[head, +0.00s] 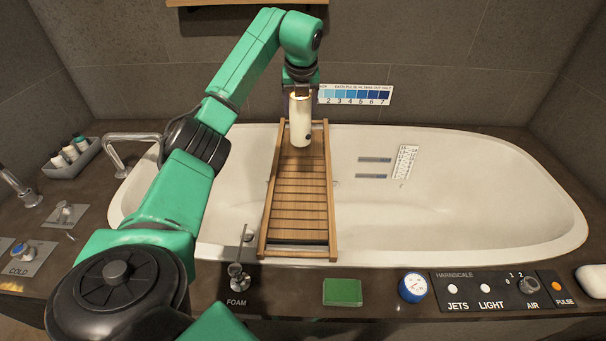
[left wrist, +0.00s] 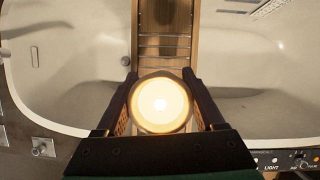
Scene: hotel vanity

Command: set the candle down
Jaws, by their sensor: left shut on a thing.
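A cream pillar candle (head: 300,122) is in my left gripper (head: 300,90) at the far end of the wooden bath tray (head: 297,199). In the left wrist view the candle (left wrist: 160,104) glows at its top, with the left gripper's fingers (left wrist: 161,95) on both sides of it. The left gripper is shut on it from above. The candle looks upright over the tray's slats. I cannot tell whether its base touches them. The tray lies across the white bathtub (head: 470,210). My right gripper is not in view.
A wall chart (head: 354,94) hangs behind the tub. A tap (head: 130,142) and a bottle caddy (head: 72,157) stand at the left. A green block (head: 342,291), a round dial (head: 412,287) and a control panel (head: 500,289) line the front ledge. The tray's near slats are clear.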

